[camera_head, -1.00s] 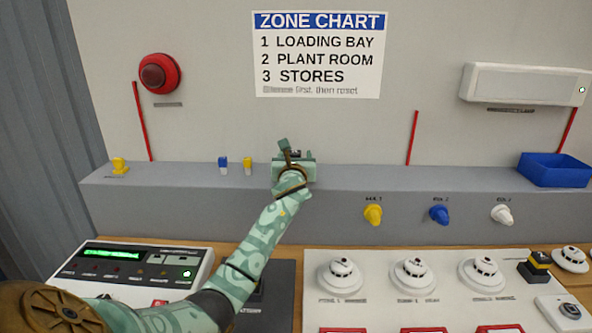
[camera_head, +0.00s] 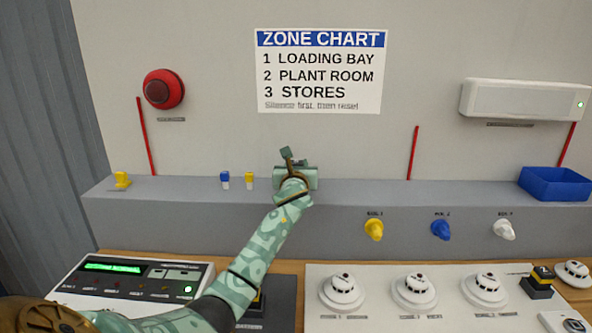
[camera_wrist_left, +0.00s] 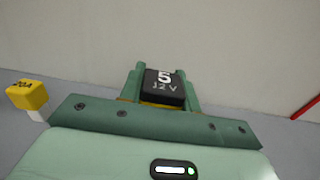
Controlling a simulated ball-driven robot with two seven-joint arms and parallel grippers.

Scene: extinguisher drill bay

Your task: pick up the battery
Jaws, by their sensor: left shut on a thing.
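I cannot tell how far the battery is above the ledge. My right gripper is not in view.
A yellow fuse-like piece (camera_head: 249,180) stands close to the left of my gripper, with a blue one (camera_head: 225,179) beyond. A blue bin (camera_head: 556,184) sits at the ledge's right end. The grey ledge (camera_head: 400,190) between is clear. Detectors on a white panel (camera_head: 390,325) fill the front right.

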